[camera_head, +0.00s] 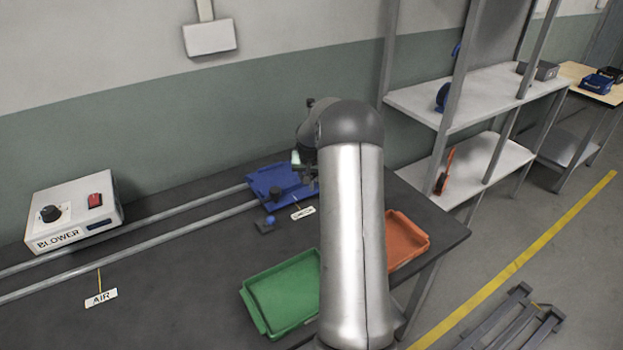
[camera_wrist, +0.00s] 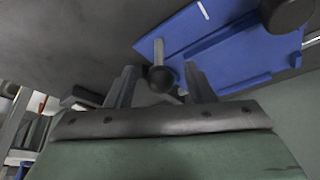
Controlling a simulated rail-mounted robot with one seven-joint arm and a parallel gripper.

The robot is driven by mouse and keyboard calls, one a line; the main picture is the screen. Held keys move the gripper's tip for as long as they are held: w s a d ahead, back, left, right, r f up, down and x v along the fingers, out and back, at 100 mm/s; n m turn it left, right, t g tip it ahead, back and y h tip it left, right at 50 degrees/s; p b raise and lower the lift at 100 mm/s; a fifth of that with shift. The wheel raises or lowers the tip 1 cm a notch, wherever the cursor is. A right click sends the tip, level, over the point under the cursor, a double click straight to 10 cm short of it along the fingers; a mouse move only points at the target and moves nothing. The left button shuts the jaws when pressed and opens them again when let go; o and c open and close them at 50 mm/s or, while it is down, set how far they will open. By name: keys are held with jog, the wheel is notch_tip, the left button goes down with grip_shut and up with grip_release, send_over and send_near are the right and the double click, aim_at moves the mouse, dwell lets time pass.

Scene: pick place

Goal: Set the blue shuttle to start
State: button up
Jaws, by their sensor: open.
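The blue shuttle (camera_head: 262,183) sits on two parallel rails on the dark bench, near their right end, with a dark knob on top. In the wrist view the shuttle (camera_wrist: 225,60) fills the upper right. A round dark knob on a pale post (camera_wrist: 160,76) shows between the finger lines, and a larger black knob (camera_wrist: 287,12) shows at the top right.
A blower box (camera_head: 75,212) with a black knob and red switch stands at the left, near an AIR label (camera_head: 100,298). Green (camera_head: 282,290) and orange (camera_head: 406,240) trays lie in front. Shelves (camera_head: 470,92) stand right.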

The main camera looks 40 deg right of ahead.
jog(key=shift+x, duration=1.5)
jog(key=shift+c, duration=0.2)
grip_shut()
